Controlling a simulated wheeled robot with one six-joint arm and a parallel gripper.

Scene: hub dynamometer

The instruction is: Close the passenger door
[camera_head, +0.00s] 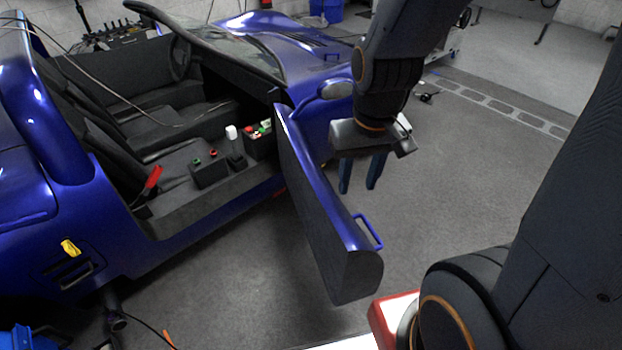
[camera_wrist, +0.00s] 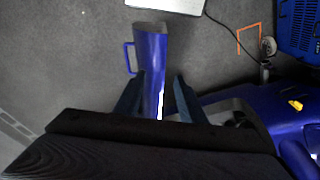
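The passenger door (camera_head: 325,215) of the blue car (camera_head: 130,225) stands open, swung outward from the doorway. It has a dark inner panel and a blue outer skin. A blue loop handle (camera_head: 370,232) sits on its outer side near the free end. In the wrist view, the door (camera_wrist: 151,50) is seen edge-on from above, with the handle (camera_wrist: 127,57) at its left. My gripper (camera_head: 358,188) hangs with its fingers down near the outer side of the door. Its two fingers are apart and empty. In the wrist view, my gripper (camera_wrist: 158,76) shows the door between and beyond its fingers; contact cannot be told.
The cabin holds seats and a sill with a control box (camera_head: 209,172). A red and white object (camera_head: 392,312) stands near the door's free end. A blue crate (camera_wrist: 298,28) and an orange frame (camera_wrist: 250,38) lie behind the door. Grey floor is clear right of the door.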

